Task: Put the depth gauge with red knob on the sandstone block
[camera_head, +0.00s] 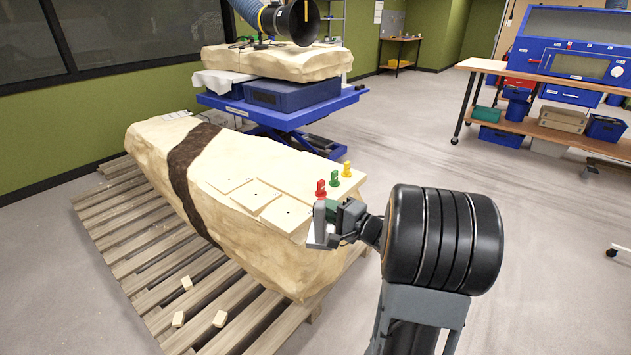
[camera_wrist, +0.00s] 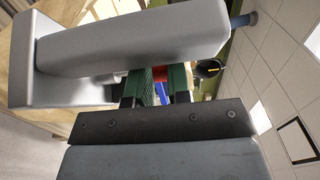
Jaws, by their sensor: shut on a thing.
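My gripper (camera_head: 330,210) is shut on a grey upright piece with a flat pale base plate, which looks like the depth gauge (camera_head: 318,237). In the wrist view this grey piece (camera_wrist: 130,42) fills the upper left, and green finger pads (camera_wrist: 158,85) close behind it. A red knob (camera_head: 321,189) shows just above it in the head view; I cannot tell whether it is attached. Green (camera_head: 335,178) and yellow (camera_head: 346,169) knobbed pieces stand behind it on the near right end of a large cream stone block (camera_head: 245,170). The held piece is in front of that end.
The block has a dark band and several flat square plates (camera_head: 283,213) on top. It lies on a wooden pallet (camera_head: 130,235) with small loose blocks (camera_head: 220,319). Behind, a blue lift table (camera_head: 290,115) bears another pale slab (camera_head: 275,63). The floor at right is open.

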